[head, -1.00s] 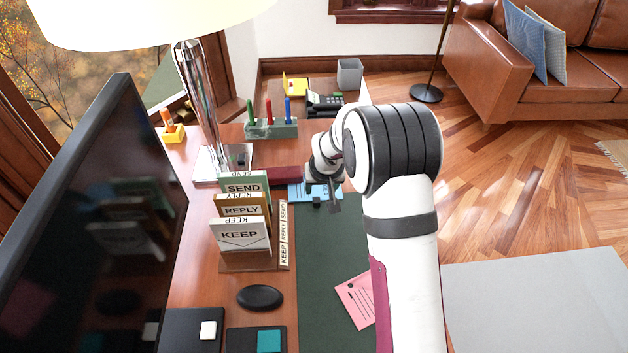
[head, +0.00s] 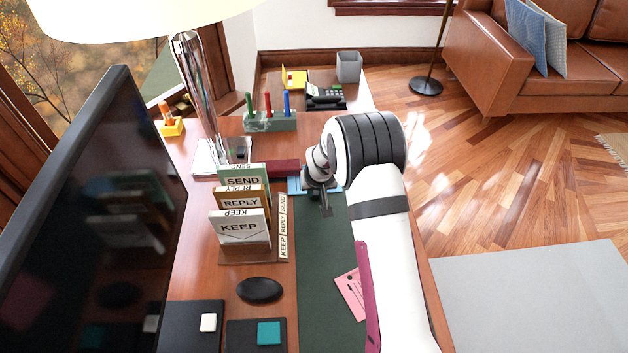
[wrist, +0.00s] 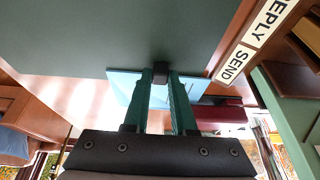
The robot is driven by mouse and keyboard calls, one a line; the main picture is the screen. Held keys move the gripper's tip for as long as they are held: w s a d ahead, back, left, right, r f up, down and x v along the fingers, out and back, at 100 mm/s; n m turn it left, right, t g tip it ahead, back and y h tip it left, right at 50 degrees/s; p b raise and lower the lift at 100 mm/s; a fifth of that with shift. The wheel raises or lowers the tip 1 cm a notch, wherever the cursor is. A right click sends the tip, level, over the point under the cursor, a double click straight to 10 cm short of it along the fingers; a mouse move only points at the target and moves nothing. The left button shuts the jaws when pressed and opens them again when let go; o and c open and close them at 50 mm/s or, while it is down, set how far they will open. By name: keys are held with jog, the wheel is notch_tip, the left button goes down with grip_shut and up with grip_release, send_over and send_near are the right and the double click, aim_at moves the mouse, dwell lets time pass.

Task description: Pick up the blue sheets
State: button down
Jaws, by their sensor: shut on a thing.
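The blue sheets (head: 295,187) lie at the far end of the green desk mat, mostly hidden behind my arm in the head view. In the wrist view the light blue sheets (wrist: 124,84) show around my fingers. My gripper (wrist: 160,75) has its two fingers closed on a small black block, seemingly a clip on the sheets. In the head view my gripper (head: 322,203) points down at the near edge of the sheets. I cannot tell whether the sheets are clear of the mat.
A sorter (head: 241,235) marked SEND, REPLY and KEEP stands left of the green mat (head: 322,250). A pink sheet (head: 347,289) lies nearer on the mat. A dark red book (head: 284,168), a pen stand (head: 270,124) and a lamp (head: 196,90) are beyond.

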dwell(0.3)
jog(key=shift+r, duration=0.25)
jog(key=s+d, duration=0.8)
jog(key=d, duration=0.6)
jog(key=s+d, duration=0.8)
jog(key=d, duration=0.7)
jog(key=s+d, duration=0.9)
jog(key=d, duration=0.6)
jog(key=shift+d+r, duration=0.15)
jog(key=shift+d, duration=0.1)
